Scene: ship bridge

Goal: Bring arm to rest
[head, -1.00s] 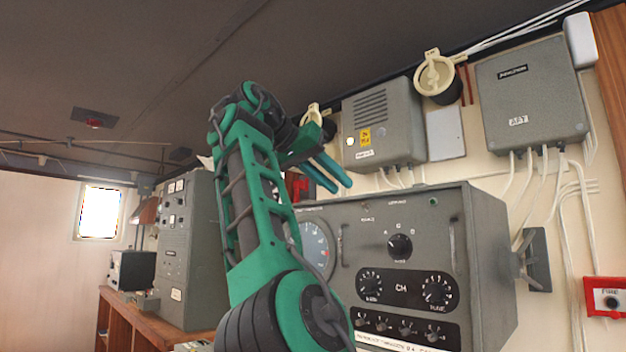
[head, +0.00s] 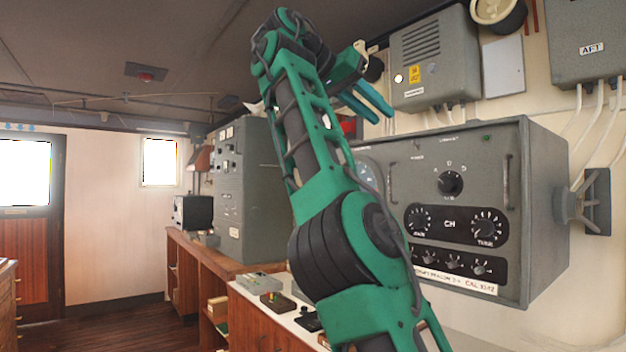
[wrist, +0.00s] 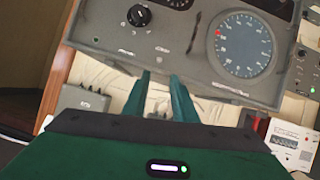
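My green and black arm (head: 330,170) rises from the bottom of the head view, its elbow low and its upper links leaning up and left. My gripper (head: 383,116) is at the top right of the arm, with two teal fingers pointing down and right. The fingers stand apart with nothing between them. In the wrist view, the gripper (wrist: 160,76) also shows empty, with a narrow gap between the fingertips. A grey radio console (head: 545,160) lies behind the arm, and its round dial (wrist: 243,45) shows in the wrist view. I see no contact with it.
A grey wall box (head: 435,55) hangs near the gripper. A tall grey cabinet (head: 250,195) stands on a wooden counter (head: 185,245) to the left. A low worktop (head: 245,292) with small devices runs beside the arm. Open wooden floor (head: 130,325) lies at the left.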

